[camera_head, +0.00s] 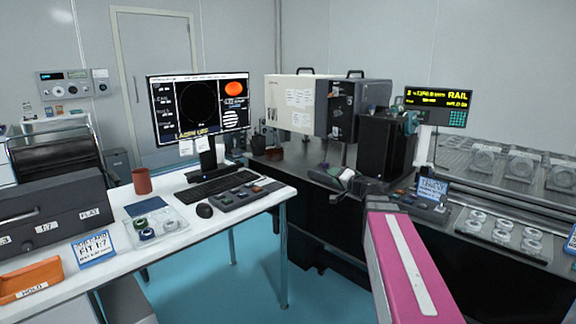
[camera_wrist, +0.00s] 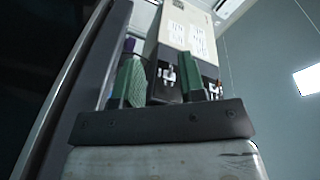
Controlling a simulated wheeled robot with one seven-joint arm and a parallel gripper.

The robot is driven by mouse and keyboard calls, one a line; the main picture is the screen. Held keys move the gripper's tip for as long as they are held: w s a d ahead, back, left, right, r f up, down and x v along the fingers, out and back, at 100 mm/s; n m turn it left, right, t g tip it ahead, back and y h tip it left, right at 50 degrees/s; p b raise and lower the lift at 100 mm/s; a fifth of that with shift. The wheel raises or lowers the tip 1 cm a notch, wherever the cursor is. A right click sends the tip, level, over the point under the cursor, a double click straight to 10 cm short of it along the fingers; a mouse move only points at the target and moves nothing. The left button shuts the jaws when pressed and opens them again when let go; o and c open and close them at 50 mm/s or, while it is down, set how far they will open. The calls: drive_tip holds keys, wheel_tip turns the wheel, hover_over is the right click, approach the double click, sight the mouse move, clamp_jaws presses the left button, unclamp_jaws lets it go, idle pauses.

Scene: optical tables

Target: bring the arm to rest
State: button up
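My gripper (camera_wrist: 164,76) shows in the wrist view as a dark crossbar with two green-padded fingers. The fingers stand apart, and I see nothing held between them. Beyond the gap is a beige instrument box (camera_wrist: 186,32) with white labels. In the head view my arm's pink link with a white strip (camera_head: 408,262) rises from the lower right towards the dark bench.
The dark bench (camera_head: 318,178) carries the beige and dark instrument (camera_head: 296,103), a black unit (camera_head: 386,148) and a RAIL display (camera_head: 436,105). Trays of round optics (camera_head: 502,232) lie right of my arm. A white desk (camera_head: 184,252) stands left; blue floor (camera_head: 236,270) lies between.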

drive_tip(key=s+a+f+n+g+h, duration=0.2)
drive_tip(key=s+f+g, duration=0.45)
drive_tip(key=f, duration=0.65)
drive_tip(key=s+a+f+n+g+h, duration=0.25)
drive_tip(key=s+f+g, duration=0.25)
drive_tip(key=s+f, duration=0.5)
drive_tip(key=s+d+f+g+h, duration=0.3)
drive_tip(key=s+d+f+h, duration=0.2)
drive_tip(key=f, duration=0.3)
drive_tip(key=shift+s+f, duration=0.35)
drive_tip(key=shift+s, duration=0.3)
